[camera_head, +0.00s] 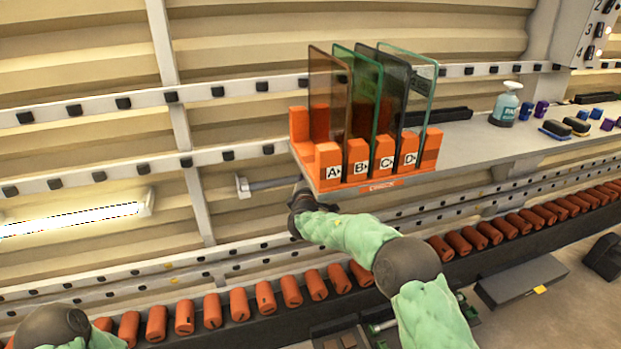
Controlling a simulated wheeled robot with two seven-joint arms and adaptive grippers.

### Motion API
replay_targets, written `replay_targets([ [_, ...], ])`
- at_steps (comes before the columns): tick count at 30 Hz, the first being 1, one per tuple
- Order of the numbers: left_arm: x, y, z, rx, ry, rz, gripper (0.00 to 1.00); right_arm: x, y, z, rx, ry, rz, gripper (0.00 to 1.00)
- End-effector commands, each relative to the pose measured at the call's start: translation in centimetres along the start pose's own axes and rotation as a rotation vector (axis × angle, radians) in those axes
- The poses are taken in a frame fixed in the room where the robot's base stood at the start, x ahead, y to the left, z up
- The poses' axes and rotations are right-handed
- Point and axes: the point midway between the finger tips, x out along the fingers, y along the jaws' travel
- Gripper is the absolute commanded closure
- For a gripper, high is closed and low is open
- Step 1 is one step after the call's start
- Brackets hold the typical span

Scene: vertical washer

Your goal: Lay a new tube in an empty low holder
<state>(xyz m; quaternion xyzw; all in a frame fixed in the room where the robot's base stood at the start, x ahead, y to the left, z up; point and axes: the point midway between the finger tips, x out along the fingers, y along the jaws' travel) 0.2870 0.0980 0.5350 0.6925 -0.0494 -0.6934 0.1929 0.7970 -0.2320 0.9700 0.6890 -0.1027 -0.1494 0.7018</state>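A lit white tube lamp (75,220) is fixed to the wall at the left. I cannot make out a loose new tube or an empty low holder for certain. My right gripper (300,203) is dark and small, just below the left end of the shelf with the glass panels. Its fingers are too unclear to tell open from shut, and I see nothing certain in it. A grey flanged rod (268,184) lies just above and left of it; I cannot tell whether they touch. Of my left arm only a part shows at the bottom left; its gripper is out of view.
An orange rack (428,150) labelled A to D holds upright tinted glass panels on the shelf (465,138). A spray bottle (504,104) and several small items stand farther right. A row of orange rollers (239,304) crosses below. A grey box (520,281) lies lower right.

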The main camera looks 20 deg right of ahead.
Motion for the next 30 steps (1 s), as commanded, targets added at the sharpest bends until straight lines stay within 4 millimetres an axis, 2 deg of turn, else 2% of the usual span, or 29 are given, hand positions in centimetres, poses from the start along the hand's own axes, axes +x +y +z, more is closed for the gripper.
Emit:
replay_targets([
  [8, 0.0, 0.0, 0.0, 0.0, 0.0, 0.0, 1.0, 0.0, -0.3, 0.0, 0.0, 0.0, 0.0, 0.98],
  [9, 0.0, 0.0, 0.0, 0.0, 0.0, 0.0, 1.0, 0.0, -0.3, 0.0, -0.001, 0.0, 0.0, 0.56],
  [11, 0.0, 0.0, 0.0, 0.0, 0.0, 0.0, 1.0, 0.0, -0.3, 0.0, -0.001, 0.0, 0.0, 0.39],
  [12, 0.0, 0.0, 0.0, 0.0, 0.0, 0.0, 1.0, 0.0, -0.3, 0.0, -0.001, 0.0, 0.0, 0.37],
  [23, 0.0, 0.0, 0.0, 0.0, 0.0, 0.0, 1.0, -0.2, -0.3, 0.0, 0.0, 0.0, -0.001, 0.37],
  [26, 0.0, 0.0, 0.0, 0.0, 0.0, 0.0, 1.0, -0.8, -0.3, -0.1, 0.0, 0.001, -0.001, 0.37],
  [30, 0.0, 0.0, 0.0, 0.0, 0.0, 0.0, 1.0, -2.6, -0.2, -0.1, 0.001, 0.002, 0.0, 0.37],
])
